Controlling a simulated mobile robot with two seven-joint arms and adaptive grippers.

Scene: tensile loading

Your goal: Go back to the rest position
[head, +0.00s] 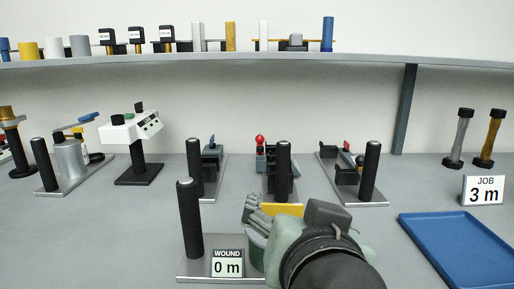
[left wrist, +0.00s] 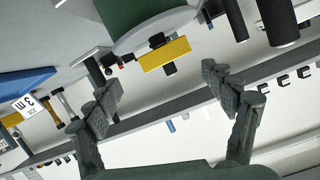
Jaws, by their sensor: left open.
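My left gripper (head: 258,212) is low in the middle of the head view, in front of a station with a black post (head: 190,220) and a sign (head: 227,264) reading "WOUND 0 m". In the left wrist view the fingers of the left gripper (left wrist: 165,95) are wide apart with nothing between them. A yellow block (left wrist: 165,54) and a green and white round body (left wrist: 145,18) lie beyond the fingers, apart from them. In the head view my gripper and wrist hide much of this station. My right gripper is not in view.
Several black-posted fixtures stand behind on the grey bench, including one with a red knob (head: 260,140). A blue tray (head: 456,222) lies at right, near a "JOB 3 m" sign (head: 483,190) and two dumbbell-shaped pieces (head: 488,140). A shelf (head: 250,58) with small items runs above.

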